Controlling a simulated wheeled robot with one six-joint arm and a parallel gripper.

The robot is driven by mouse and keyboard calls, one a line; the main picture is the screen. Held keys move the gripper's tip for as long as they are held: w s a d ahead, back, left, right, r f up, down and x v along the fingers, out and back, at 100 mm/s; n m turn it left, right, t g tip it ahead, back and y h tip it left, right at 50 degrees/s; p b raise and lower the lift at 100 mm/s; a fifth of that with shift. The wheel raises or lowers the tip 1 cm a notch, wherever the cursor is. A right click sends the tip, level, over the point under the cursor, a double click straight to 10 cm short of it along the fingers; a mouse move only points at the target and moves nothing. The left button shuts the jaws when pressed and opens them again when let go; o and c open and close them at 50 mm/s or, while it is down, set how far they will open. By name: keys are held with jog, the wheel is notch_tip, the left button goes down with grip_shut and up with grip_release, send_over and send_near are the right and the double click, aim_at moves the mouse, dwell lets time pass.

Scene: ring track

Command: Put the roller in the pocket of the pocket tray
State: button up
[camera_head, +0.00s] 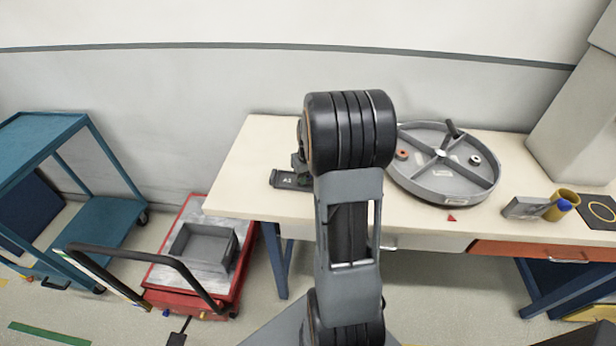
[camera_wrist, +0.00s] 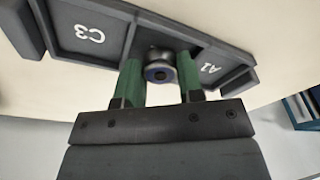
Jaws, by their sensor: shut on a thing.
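A spoked round grey track (camera_head: 443,197) with a red-orange ring (camera_head: 401,154) and a grey ring piece (camera_head: 475,159) lies right of my arm. A grey box (camera_head: 522,208) and yellow cup (camera_head: 563,201) stand farther right. The table's left front is clear.

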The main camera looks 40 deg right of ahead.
jog(key=shift+s+a+f, duration=0.1)
jog(key=shift+s+f, duration=0.1)
jog(key=shift+f, duration=0.25)
jog(key=shift+s+a+f, duration=0.1)
jog(key=shift+s+f, duration=0.05)
jog(key=shift+f, duration=0.3)
jog(key=o, duration=0.9)
jog(key=shift+o, duration=0.3)
notch_tip(320, 180, up, 12)
jog(key=p, duration=0.1)
jog(key=shift+s+r, duration=0.25)
jog(key=shift+s, duration=0.1)
jog(key=s+a+n, duration=0.1)
jog(key=s+a, duration=0.2)
jog(key=a, duration=0.4)
jog(key=s+a+t, duration=0.1)
jog(key=s+a, duration=0.3)
jog(key=a, duration=0.2)
jog(key=s+a+r+n, duration=0.1)
jog(key=s+a, duration=0.3)
jog(key=a, duration=0.3)
jog(key=shift+a+n+t+y, duration=0.3)
jog(key=shift+a+t, duration=0.05)
jog(key=shift+t, duration=0.05)
jog(key=shift+r, duration=0.1)
jog(key=shift+r+p, duration=0.95)
